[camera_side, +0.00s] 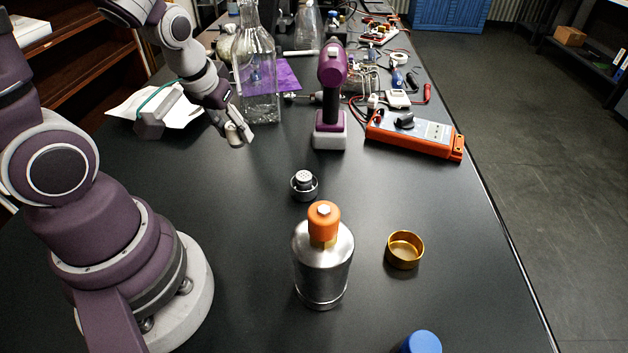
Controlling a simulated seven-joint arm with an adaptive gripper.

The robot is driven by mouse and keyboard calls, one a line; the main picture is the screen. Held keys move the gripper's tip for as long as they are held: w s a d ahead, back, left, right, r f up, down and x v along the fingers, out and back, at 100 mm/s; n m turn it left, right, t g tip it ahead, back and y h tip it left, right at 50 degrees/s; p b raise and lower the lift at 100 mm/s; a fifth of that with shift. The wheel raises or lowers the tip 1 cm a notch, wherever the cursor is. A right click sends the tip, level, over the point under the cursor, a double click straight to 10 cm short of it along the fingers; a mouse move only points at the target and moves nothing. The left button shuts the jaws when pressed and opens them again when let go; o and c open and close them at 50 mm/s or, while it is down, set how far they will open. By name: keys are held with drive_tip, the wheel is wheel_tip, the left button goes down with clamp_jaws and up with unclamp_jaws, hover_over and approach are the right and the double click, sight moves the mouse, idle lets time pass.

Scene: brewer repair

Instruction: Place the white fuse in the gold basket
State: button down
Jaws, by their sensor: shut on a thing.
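The gold basket (404,262) is a small, round, open cup standing upright on the black table, right of a silver bottle. It looks empty. My gripper (238,136) is at the upper left of the table, in front of a clear glass bottle and pointing down. It is shut on a small whitish piece (233,131) that looks like the white fuse. The fingers partly hide this piece. My gripper is well to the left of and behind the gold basket.
A silver bottle (323,270) with an orange cap and a small silver perforated part (304,186) stand between my gripper and the basket. A purple drill (331,95), glass bottle (258,75) and orange meter (415,136) stand farther back. A blue cap (422,342) is in front.

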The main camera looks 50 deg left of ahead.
wheel_tip(320, 180, up, 6)
drive_tip(key=shift+f, duration=0.1)
drive_tip(key=w+d+m+h, duration=0.2)
drive_tip(key=w+d+m, duration=0.2)
drive_tip(key=w+d, duration=0.1)
drive_tip(key=m+g+h, duration=0.2)
drive_tip(key=m+h, duration=0.2)
drive_tip(key=m, duration=1)
hover_over(400, 253)
drive_tip(key=shift+f, duration=6.8)
drive_tip(key=c, duration=0.7)
unclamp_jaws()
